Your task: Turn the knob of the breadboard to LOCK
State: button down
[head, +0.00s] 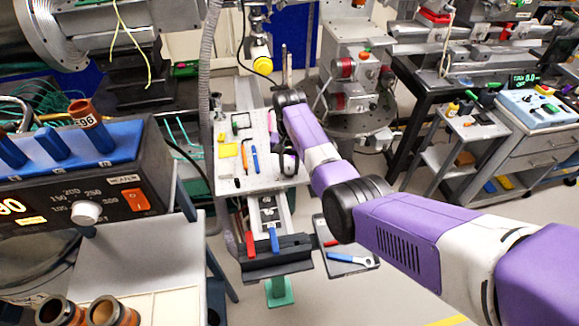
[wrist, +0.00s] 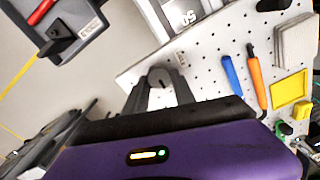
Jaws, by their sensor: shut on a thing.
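The breadboard (head: 230,178) is a pale board full of holes, in the middle of the head view. It also fills the upper right of the wrist view (wrist: 208,82). My gripper (head: 287,162) is low at the board's right side. In the wrist view its dark fingers (wrist: 160,78) are shut on a small grey rounded piece at the board's edge, which looks like the knob. The fingers hide most of it, so its setting cannot be read. A small label (wrist: 181,58) sits just beside the fingertips, too small to read.
A heater box (head: 90,170) stands at the left of the head view.

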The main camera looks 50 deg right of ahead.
aim_at(289, 169)
jog(key=c, duration=1)
grip_release()
jog(key=shift+c, duration=0.2)
jog(key=shift+r+b, duration=0.45)
jog(key=shift+r, duration=3.5)
jog(key=shift+w, duration=0.1)
